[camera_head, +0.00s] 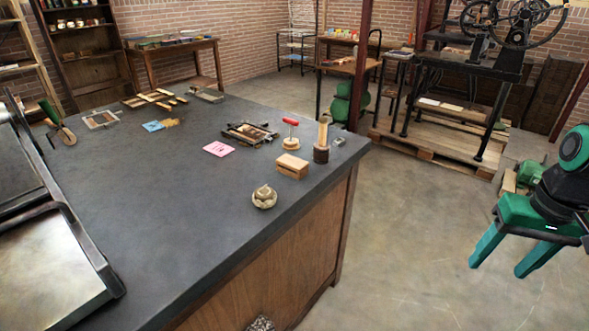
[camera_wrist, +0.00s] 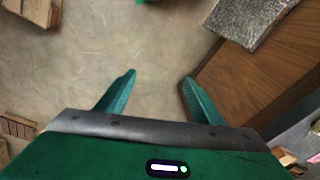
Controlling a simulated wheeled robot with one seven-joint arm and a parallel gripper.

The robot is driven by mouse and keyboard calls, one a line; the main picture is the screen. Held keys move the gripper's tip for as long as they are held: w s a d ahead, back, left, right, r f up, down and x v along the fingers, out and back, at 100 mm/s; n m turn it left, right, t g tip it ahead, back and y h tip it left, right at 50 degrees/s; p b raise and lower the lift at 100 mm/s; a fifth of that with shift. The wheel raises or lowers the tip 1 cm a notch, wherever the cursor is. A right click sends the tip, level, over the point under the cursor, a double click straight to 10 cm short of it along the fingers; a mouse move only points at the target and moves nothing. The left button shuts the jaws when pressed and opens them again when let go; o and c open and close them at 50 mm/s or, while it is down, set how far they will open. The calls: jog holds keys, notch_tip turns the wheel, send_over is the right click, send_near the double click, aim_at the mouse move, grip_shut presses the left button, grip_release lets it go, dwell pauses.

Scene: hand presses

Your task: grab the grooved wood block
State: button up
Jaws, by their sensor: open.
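The grooved wood block (camera_head: 292,166) is a small pale-brown block on the dark worktop, near its right edge. In the wrist view, a small wooden piece (camera_wrist: 285,157) at the lower right edge seems to be this block, partly cut off. My gripper (camera_head: 497,270) is at the far right of the head view, well apart from the block, past the worktop's edge and over the floor. Its two green fingers are spread, with only bare floor between them in the wrist view (camera_wrist: 158,78).
A pink paper (camera_head: 218,149) lies to the left. A speckled slab (camera_wrist: 250,18) is near the wooden cabinet side (camera_wrist: 250,75).

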jog(key=w+a+f+n+t+y, duration=0.15)
jog(key=w+a+n, duration=0.3)
jog(key=w, duration=0.55)
jog(key=n+t+y, duration=0.5)
jog(key=n+y, duration=0.4)
send_near(304, 165)
jog(key=x, duration=0.9)
jog(key=shift+r+x, duration=0.1)
jog(key=shift+x, duration=1.2)
jog(key=shift+r+x, duration=0.15)
jog(key=shift+x, duration=1.2)
jog(key=shift+s+a, duration=0.1)
jog(key=c, duration=1.2)
